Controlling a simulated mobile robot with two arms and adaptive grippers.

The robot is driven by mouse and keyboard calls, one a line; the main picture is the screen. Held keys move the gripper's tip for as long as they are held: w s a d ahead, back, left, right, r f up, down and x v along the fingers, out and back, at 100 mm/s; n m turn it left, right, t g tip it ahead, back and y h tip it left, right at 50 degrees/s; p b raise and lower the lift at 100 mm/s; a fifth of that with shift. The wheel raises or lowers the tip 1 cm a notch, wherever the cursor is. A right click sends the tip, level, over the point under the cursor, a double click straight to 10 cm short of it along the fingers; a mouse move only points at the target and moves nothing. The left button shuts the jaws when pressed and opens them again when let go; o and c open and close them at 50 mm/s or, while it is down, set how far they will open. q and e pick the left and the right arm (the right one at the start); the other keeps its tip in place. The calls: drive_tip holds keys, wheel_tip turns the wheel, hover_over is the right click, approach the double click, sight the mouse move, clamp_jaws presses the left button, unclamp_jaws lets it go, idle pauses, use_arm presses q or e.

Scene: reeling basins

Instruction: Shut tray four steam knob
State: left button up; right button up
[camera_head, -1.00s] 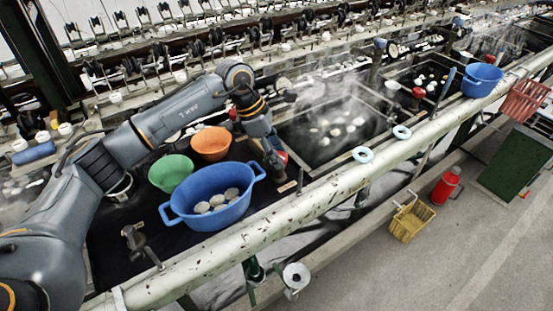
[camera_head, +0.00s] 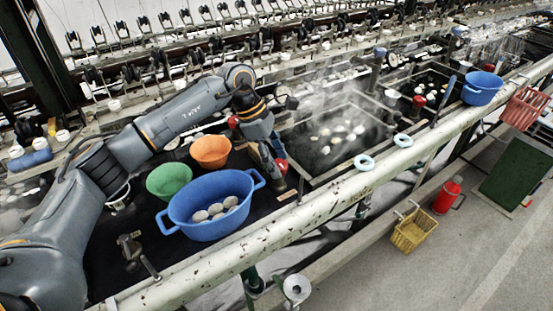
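My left arm reaches in from the left over the basins, and its gripper (camera_head: 270,165) points down beside a red knob (camera_head: 281,167) at the right end of the near dark counter. The fingers are small and partly hidden, so I cannot tell whether they touch the knob or how far apart they are. Other red knobs show: one (camera_head: 234,122) behind my forearm, one (camera_head: 419,101) by the farther basin and one (camera_head: 489,68) at the far right. I can read no tray number on any of them. My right gripper is not in view.
A blue tub (camera_head: 208,222) of pale cocoons, a green bowl (camera_head: 168,180) and an orange bowl (camera_head: 210,151) crowd the counter left of the gripper. A steaming basin (camera_head: 345,160) lies to the right. A thick pale pipe (camera_head: 330,195) runs along the front.

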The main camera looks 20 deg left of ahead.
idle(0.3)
use_arm(q)
drive_tip(key=v, duration=1.2)
idle(1.0)
